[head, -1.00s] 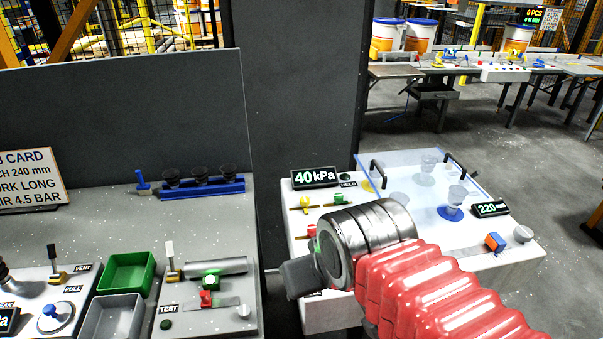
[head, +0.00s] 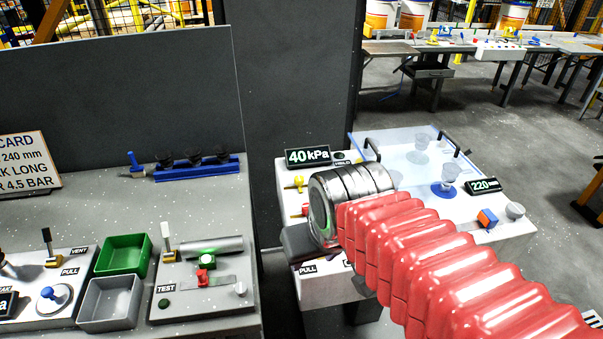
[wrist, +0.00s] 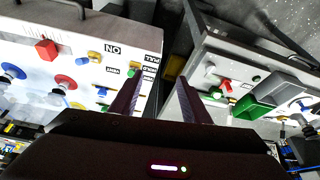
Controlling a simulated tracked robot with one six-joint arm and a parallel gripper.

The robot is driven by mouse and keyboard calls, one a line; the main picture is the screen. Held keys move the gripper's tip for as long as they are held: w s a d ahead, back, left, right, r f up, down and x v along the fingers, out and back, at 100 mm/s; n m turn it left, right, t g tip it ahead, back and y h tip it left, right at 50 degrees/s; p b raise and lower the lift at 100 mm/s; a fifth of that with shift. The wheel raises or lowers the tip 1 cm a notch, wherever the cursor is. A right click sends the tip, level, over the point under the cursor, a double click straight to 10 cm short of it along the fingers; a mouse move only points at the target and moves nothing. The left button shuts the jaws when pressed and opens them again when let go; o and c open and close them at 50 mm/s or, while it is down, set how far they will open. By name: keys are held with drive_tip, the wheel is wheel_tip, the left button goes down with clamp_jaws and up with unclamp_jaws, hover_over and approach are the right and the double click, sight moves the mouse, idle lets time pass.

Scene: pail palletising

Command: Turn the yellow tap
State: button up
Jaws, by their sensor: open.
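The yellow tap (head: 298,183) is a small yellow handle on a brass-coloured fitting, on the white bench panel below the 40 kPa display in the head view. A red tap (head: 304,210) sits just nearer on the same panel. My gripper's dark body (head: 297,240) hangs over the near left edge of this bench, beside and nearer than the taps. My arm covers part of the panel. In the wrist view my gripper (wrist: 158,85) has two dark fingers, apart and empty, over the gap between two benches. Small coloured fittings on the white panel there are too small to tell apart surely.
The 40 kPa display (head: 308,156) stands behind the taps. A clear cover (head: 400,145) with black handles lies to the right. On the left bench are a green bin (head: 122,254), a grey bin (head: 108,300) and the TEST fixture (head: 205,280). A dark partition (head: 287,110) rises behind.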

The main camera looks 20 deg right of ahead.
drive_tip(key=w+d+f+m+g, duration=0.15)
drive_tip(key=w+d+m, duration=0.5)
drive_tip(key=w, duration=0.65)
drive_tip(key=r+m+t+y, duration=0.1)
drive_tip(key=r+m+y, duration=0.15)
drive_tip(key=m, duration=1.75)
hover_over(299, 178)
drive_tip(key=s+d, duration=0.4)
drive_tip(key=s, duration=0.1)
drive_tip(key=shift+a+f+m, duration=0.3)
drive_tip(key=shift+f+m, duration=0.15)
drive_tip(key=shift+m, duration=0.6)
drive_tip(key=shift+f, duration=0.15)
drive_tip(key=x, duration=1.3)
drive_tip(key=shift+w+a+f, duration=0.1)
drive_tip(key=shift+a+f, duration=0.2)
drive_tip(key=shift+c, duration=0.3)
